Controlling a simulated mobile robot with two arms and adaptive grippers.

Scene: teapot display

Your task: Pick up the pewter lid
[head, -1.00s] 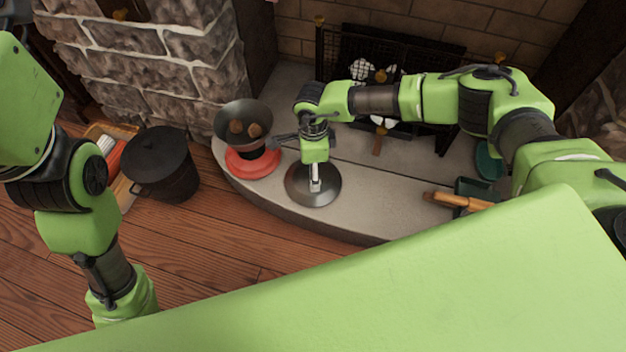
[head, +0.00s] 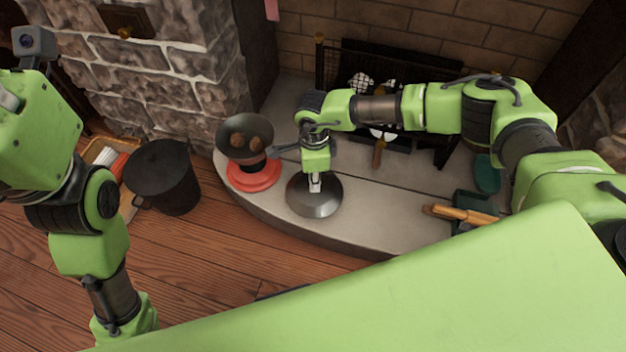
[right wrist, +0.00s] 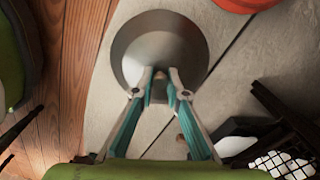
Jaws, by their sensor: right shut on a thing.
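The pewter lid (head: 314,203) is a round, dark grey, shiny disc over the pale stone hearth. It also shows in the right wrist view (right wrist: 158,40), at the upper middle. My right gripper (head: 315,187) points down at the lid's centre and is shut on its knob. In the right wrist view its fingertips (right wrist: 160,86) meet at the small knob, which they partly hide. I cannot tell whether the lid touches the hearth or hangs just above it. My left arm comes down on the left; its gripper is out of view.
A black pot (head: 162,168) is on the wooden floor. A green tray (head: 467,222) with a wooden-handled tool (head: 458,213) lies right. The hearth (head: 385,205) between is clear.

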